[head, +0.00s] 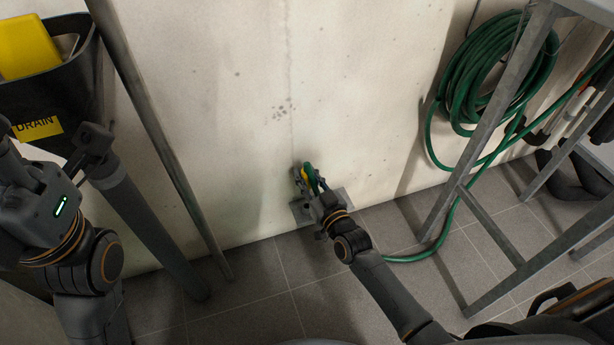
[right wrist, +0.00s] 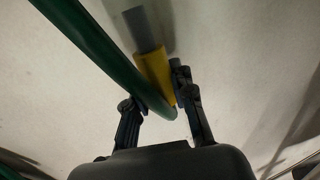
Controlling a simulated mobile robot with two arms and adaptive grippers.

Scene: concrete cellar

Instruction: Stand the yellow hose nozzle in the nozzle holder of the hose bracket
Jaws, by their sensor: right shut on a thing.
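The yellow hose nozzle (right wrist: 154,70), with a grey end (right wrist: 140,30), is between the fingers of my right gripper (right wrist: 158,100) in the right wrist view. Green hose (right wrist: 110,65) crosses in front of it. In the head view my right gripper (head: 312,190) is close to the wall, with a little yellow of the nozzle (head: 303,174) showing. A grey metal plate (head: 299,212) lies partly behind it, low by the wall; I cannot tell whether it is the hose bracket. No nozzle holder is clearly visible. My left gripper (head: 48,145) is at the far left, fingers apart and empty.
Coiled green hose (head: 490,85) hangs on the wall at right, its loose length running to the floor. A grey metal frame (head: 475,220) stands before it. A dark bin marked DRAIN (head: 60,95) and a grey pipe (head: 150,225) are at left. Tiled floor (head: 250,305) shows between.

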